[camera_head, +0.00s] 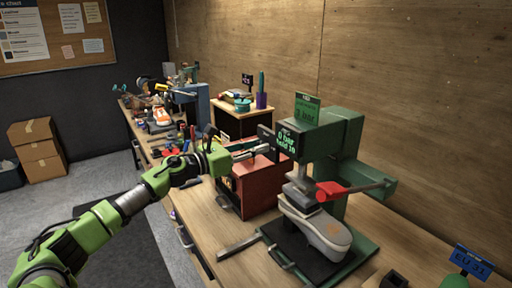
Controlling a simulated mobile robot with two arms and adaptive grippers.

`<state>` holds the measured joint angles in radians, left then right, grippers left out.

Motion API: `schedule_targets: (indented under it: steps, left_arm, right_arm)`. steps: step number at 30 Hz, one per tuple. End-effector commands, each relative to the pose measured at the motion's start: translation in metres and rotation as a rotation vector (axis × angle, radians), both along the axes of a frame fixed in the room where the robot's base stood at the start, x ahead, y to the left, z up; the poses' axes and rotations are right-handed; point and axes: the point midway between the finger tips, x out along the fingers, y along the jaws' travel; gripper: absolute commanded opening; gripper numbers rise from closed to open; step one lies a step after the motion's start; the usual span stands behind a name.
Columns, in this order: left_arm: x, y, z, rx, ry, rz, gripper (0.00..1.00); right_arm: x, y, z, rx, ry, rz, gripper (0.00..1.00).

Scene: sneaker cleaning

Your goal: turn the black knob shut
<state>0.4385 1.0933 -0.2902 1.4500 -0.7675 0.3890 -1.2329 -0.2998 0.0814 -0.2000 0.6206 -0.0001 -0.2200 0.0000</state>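My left gripper (262,149), on the green arm from the left, is over the top of a red box (262,180). Its fingers are small and dark here, so I cannot tell whether they are open or touching anything. I cannot make out the black knob for certain; it may be hidden by the gripper or too small to see. A green press (348,145) stands right of the box, with a display reading "0 bar" and a red lever (350,189). My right gripper is not in view.
A grey sneaker (315,226) sits under the press on a dark base. A grey metal bar (239,248) lies in front. A blue sign (471,262) stands at the lower right. Tools and an orange shoe (158,118) crowd the far bench. Bare wood shows at the front left of the press.

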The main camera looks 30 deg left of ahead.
Motion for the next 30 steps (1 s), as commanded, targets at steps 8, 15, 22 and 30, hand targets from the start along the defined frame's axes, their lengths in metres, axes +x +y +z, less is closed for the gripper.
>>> schedule_targets:
  steps: [8,15,22,30]
  left_arm:
    - [0.000,0.000,0.000,-0.012,0.005,0.001,0.02]
    - [0.000,0.001,0.001,-0.098,0.041,0.001,0.02]
    - [0.000,0.001,0.002,-0.266,0.110,0.001,0.02]
    - [0.001,0.002,0.002,-0.506,0.208,0.002,0.02]
  right_arm:
    - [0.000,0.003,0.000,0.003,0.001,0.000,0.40]
    - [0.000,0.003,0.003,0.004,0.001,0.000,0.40]
    - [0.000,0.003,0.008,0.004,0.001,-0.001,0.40]
    - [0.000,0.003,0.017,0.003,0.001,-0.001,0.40]
